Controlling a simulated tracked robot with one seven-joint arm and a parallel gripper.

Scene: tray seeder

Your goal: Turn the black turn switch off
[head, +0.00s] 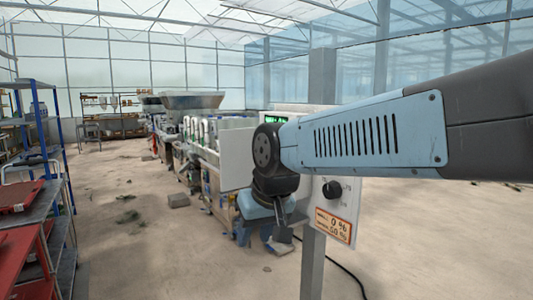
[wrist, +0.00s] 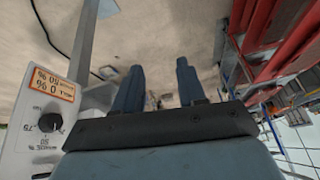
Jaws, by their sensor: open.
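The black turn switch (head: 332,190) is a round knob on a white panel (head: 348,213), low on a post, right of my gripper in the head view. In the wrist view the knob (wrist: 52,119) is at the left on the panel, appearing upside down. My gripper (head: 282,238) hangs in front and to the left of the panel, apart from the switch. In the wrist view my gripper (wrist: 160,66) has its two dark fingers spread, with nothing between them. The arm hides part of the panel. The knob's exact pointer setting is too small to read.
An orange-bordered label (head: 333,225) sits below the switch. A green display (head: 277,119) shows above the arm. The seeder line (head: 205,140) stands behind. A blue shelf rack with red trays (head: 22,195) is at the left. The floor between is mostly clear.

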